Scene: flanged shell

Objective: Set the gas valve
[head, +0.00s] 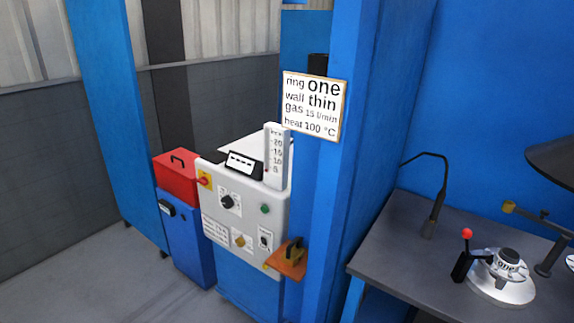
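A pale grey control box (243,215) stands left of the blue post. A white upright gauge (278,152) on its right side has a scale reading 20, 15, 10, 5 from the top down. A small reddish mark shows near the gauge's lower end; its reading is too small to tell. A brass-yellow knob (240,241) sits low on the front panel and a black knob (228,202) above it. I cannot tell which control is the gas valve. A sign (314,105) on the post reads ring one, wall thin, gas 15 l/min, heat 100 °C. My gripper is not in view.
A red-and-yellow switch (204,180) and green button (265,209) are on the panel. An orange shelf (286,263) juts out at its lower right. A red box (176,164) stands left. The blue post (352,180) separates the dark bench (405,255). Grey floor is clear at lower left.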

